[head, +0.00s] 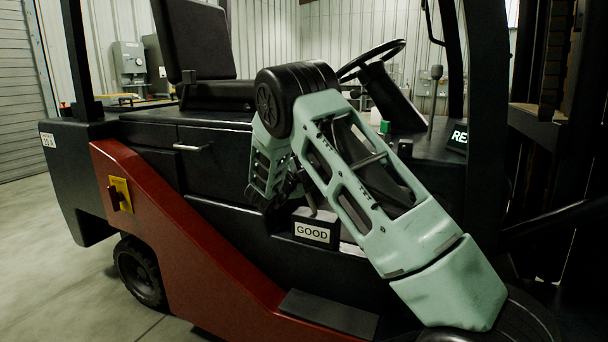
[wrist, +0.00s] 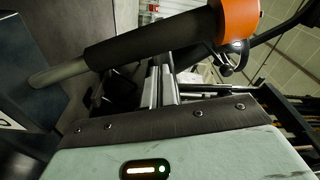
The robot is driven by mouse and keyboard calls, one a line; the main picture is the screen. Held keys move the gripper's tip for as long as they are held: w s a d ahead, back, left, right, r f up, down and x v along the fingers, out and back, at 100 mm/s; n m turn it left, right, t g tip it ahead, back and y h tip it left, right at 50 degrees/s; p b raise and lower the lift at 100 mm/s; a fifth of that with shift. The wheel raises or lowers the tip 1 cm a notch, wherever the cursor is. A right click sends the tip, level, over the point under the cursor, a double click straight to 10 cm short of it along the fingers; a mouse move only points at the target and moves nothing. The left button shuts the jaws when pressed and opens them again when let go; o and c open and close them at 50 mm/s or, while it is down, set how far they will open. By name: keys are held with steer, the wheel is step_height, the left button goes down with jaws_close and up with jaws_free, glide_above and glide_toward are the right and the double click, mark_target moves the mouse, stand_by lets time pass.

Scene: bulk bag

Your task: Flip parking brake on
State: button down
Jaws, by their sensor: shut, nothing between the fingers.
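In the wrist view a lever with a dark grip (wrist: 150,38), a grey rod at its left end and an orange end (wrist: 236,18) at its right crosses the top. I take it to be the parking brake lever. My gripper (wrist: 162,72) is shut and empty, its fingers side by side just below the grip. I cannot tell whether they touch it. In the head view my arm hides most of the gripper and lever. A short grey rod (head: 310,198) shows above a box with a "GOOD" label (head: 312,232), just below my wrist.
The forklift's red side (head: 185,225) and black body are close. The steering wheel (head: 372,58), a tall grey lever (head: 436,75) and the dark front post (head: 481,110) stand to the right. The seat (head: 205,45) is behind. Open floor (head: 45,270) lies at the left.

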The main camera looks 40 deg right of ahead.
steer(key=s+v, duration=0.1)
steer(key=v, duration=0.8)
steer(key=shift+s+r, duration=0.35)
steer(key=shift+s, duration=0.05)
